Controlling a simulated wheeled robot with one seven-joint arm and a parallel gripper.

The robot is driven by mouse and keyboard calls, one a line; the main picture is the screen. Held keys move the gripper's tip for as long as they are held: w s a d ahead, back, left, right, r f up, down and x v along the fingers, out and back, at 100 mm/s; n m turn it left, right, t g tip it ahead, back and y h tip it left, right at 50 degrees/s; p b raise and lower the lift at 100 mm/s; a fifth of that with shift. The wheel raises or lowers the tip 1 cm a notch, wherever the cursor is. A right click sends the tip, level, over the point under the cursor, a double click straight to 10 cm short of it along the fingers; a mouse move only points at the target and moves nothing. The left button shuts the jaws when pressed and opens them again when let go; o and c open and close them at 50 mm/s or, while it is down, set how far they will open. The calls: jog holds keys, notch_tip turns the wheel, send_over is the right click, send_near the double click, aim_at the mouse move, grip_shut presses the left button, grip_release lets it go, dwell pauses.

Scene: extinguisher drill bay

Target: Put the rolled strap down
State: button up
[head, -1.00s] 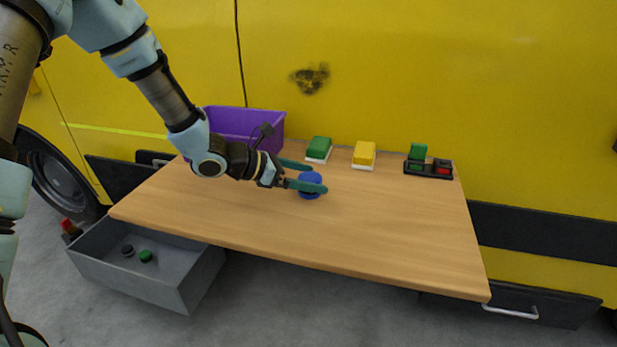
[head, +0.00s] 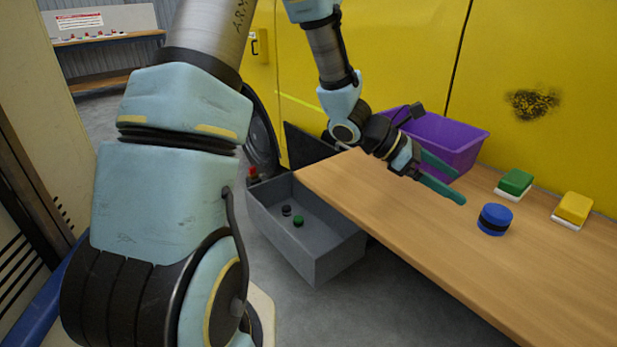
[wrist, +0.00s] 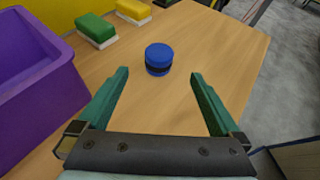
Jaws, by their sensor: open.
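The rolled strap is a blue roll with a dark band (head: 495,219), standing on the wooden table (head: 400,223). It also shows in the wrist view (wrist: 158,59), beyond my fingertips and between their lines. My gripper (head: 450,178) is open and empty, just left of the strap in the head view and apart from it. In the wrist view both green fingers (wrist: 160,78) are spread with bare tabletop between them.
A purple bin (head: 448,142) stands at the table's back, close by my gripper. Green (head: 514,184) and yellow (head: 573,209) blocks sit along the back. Below the table's left end, an open grey drawer (head: 318,256) holds a dark roll and a green roll. A yellow vehicle (head: 560,50) stands behind.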

jog(key=w+a+m+t+y, duration=0.1)
jog(key=a+m+t+y, duration=0.2)
jog(key=a, duration=1.6)
jog(key=w+a+m+t+y, duration=0.2)
jog(key=a+m+y, duration=0.6)
jog(key=a, duration=1.1)
jog(key=m+t, duration=0.1)
jog(key=m, duration=0.3)
jog(key=shift+a+f+y, duration=0.2)
jog(key=shift+f+y, duration=0.2)
jog(key=shift+r+p, duration=0.35)
